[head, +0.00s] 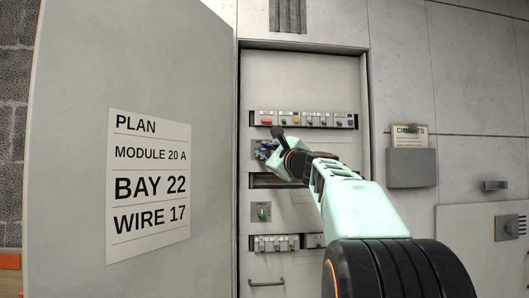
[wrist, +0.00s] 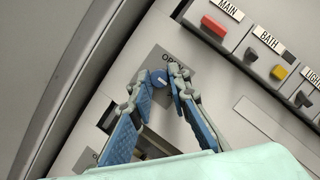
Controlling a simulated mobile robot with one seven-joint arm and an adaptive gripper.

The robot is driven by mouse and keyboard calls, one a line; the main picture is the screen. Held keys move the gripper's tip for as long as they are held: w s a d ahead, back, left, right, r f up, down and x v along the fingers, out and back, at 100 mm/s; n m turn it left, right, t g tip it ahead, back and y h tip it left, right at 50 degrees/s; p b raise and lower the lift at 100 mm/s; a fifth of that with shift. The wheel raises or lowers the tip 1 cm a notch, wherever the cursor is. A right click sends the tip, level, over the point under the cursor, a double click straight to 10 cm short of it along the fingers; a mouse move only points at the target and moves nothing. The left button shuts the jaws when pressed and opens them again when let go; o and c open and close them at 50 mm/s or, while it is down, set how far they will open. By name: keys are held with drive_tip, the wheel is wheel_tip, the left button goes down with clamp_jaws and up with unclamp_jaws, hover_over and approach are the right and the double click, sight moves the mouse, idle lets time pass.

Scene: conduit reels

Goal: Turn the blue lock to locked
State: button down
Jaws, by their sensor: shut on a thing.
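The blue lock (wrist: 158,79) is a small round knob on a grey plate (wrist: 172,58) in the wrist view. It has a pale mark on its face, and the plate's lettering is partly covered, with only "OP" readable. My gripper (wrist: 161,73) has its blue-padded fingers on either side of the knob and is shut on it. In the head view my gripper (head: 267,149) is at the panel and hides the lock. I cannot tell from the mark whether the lock stands at open or locked.
A breaker row (head: 305,119) runs just above my gripper, with red, yellow and blue switches. A green knob (head: 262,212) and a lower breaker row (head: 276,243) are below. The open cabinet door (head: 80,90) with a plan sheet (head: 149,185) stands left. A document holder (head: 411,168) is right.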

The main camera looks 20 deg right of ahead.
drive_tip(key=c, duration=1.8)
unclamp_jaws()
drive_tip(key=v, duration=1.2)
drive_tip(key=shift+d, duration=0.1)
